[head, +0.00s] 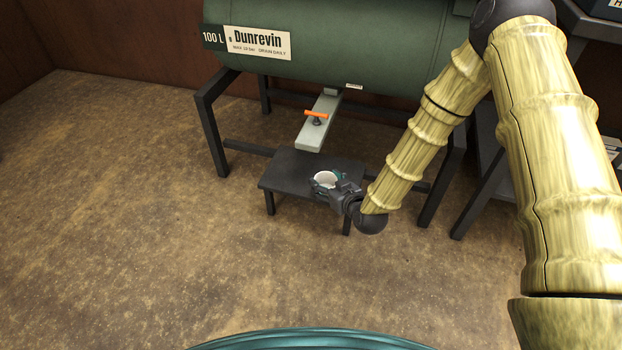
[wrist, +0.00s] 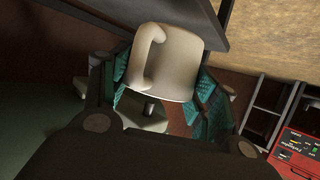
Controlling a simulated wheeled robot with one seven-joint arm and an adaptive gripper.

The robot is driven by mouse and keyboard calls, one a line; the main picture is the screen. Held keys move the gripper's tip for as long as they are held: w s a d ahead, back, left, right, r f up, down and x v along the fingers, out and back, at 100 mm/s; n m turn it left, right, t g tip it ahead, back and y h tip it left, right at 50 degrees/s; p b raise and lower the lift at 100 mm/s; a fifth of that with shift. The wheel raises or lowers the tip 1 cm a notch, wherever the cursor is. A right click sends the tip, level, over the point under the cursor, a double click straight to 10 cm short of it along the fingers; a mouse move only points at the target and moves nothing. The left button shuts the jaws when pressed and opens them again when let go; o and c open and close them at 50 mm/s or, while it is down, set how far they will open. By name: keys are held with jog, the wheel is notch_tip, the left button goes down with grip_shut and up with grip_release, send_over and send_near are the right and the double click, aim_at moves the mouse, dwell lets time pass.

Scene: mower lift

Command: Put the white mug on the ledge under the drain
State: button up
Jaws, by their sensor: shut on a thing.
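The white mug (head: 325,179) is held in my gripper (head: 324,184) over the dark ledge (head: 284,170) under the green tank. In the wrist view the mug (wrist: 175,62) sits between the two green-padded fingers of my gripper (wrist: 158,80), with its handle towards the camera. The mug looks upright in the head view. I cannot tell if its base touches the ledge. The drain is a pale grey bar (head: 318,130) with an orange handle (head: 316,114), behind the mug and a little to its left.
The green tank (head: 340,50) stands on dark legs (head: 212,130) around the ledge. Dark shelving (head: 485,180) stands to the right. A red panel (wrist: 298,150) shows in the wrist view. The brown floor (head: 120,190) at the left is clear.

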jog(key=w+a+b, duration=0.1)
jog(key=w, duration=0.1)
jog(key=w+a+b, duration=0.1)
jog(key=w+a, duration=0.1)
jog(key=w, duration=0.1)
jog(key=w+a+f+b, duration=0.1)
jog(key=w, duration=0.1)
jog(key=shift+w+a, duration=0.2)
jog(key=shift+a, duration=0.1)
jog(key=f+b, duration=0.3)
jog(key=shift+w+a+f, duration=0.2)
jog(key=shift+w+f, duration=0.05)
jog(key=shift+w, duration=0.1)
jog(key=shift+f, duration=0.1)
jog(key=o, duration=1.1)
jog(key=shift+s+r, duration=0.15)
jog(key=shift+r, duration=0.1)
jog(key=p+v, duration=0.5)
jog(key=v, duration=0.6)
jog(key=shift+s+d+r, duration=0.1)
jog(key=shift+s+d, duration=0.15)
jog(key=shift+d, duration=0.05)
